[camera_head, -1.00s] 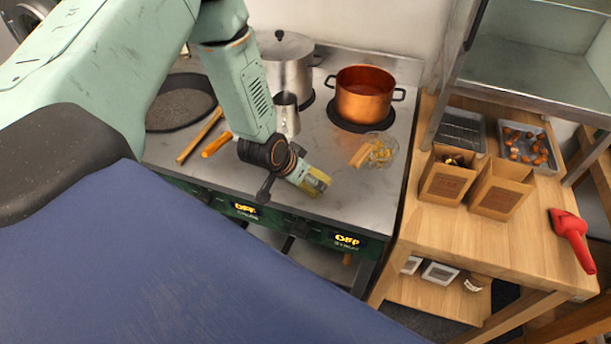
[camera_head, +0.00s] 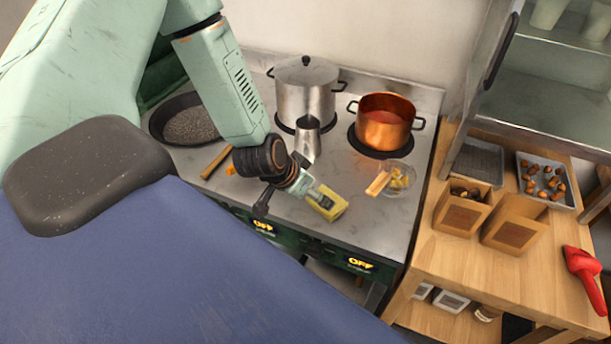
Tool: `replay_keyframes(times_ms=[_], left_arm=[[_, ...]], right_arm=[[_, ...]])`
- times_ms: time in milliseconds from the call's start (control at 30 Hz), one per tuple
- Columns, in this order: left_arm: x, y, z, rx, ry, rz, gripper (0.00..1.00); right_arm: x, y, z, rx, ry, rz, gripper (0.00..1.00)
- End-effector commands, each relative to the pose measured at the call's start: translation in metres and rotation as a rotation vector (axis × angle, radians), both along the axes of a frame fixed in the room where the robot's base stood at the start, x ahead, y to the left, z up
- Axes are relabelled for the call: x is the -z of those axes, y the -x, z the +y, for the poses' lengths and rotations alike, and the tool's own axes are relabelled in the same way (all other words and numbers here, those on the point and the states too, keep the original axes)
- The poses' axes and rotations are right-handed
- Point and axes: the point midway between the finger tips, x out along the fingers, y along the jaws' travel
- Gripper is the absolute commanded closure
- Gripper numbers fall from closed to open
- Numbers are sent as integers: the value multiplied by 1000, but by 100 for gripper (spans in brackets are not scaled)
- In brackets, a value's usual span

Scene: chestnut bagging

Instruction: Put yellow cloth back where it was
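The yellow cloth (camera_head: 331,206) is a small folded block at the front of the steel stove top, above the dark control panel. My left gripper (camera_head: 318,197) reaches down from the upper left with its fingertips at the cloth's left end. It appears shut on the cloth, though the fingers partly hide that end. I cannot tell if the cloth rests on the stove top or is just above it. My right gripper is not in view.
A glass bowl (camera_head: 407,188) with yellowish pieces stands right of the cloth. Behind are a copper pot (camera_head: 384,130), a steel pot (camera_head: 305,92) and a small metal jug (camera_head: 308,140). A wooden table (camera_head: 462,269) with paper bags stands at right.

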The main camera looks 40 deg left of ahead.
Motion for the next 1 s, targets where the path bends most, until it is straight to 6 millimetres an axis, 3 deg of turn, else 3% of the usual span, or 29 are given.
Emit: replay_keyframes(times_ms=[33,233,1000], left_arm=[[-10,4,1,-3,3,-1,0],[-23,13,2,-1,0,-1,0],[-24,16,2,0,-1,0,0]], right_arm=[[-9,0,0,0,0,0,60],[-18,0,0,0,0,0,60],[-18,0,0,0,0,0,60]])
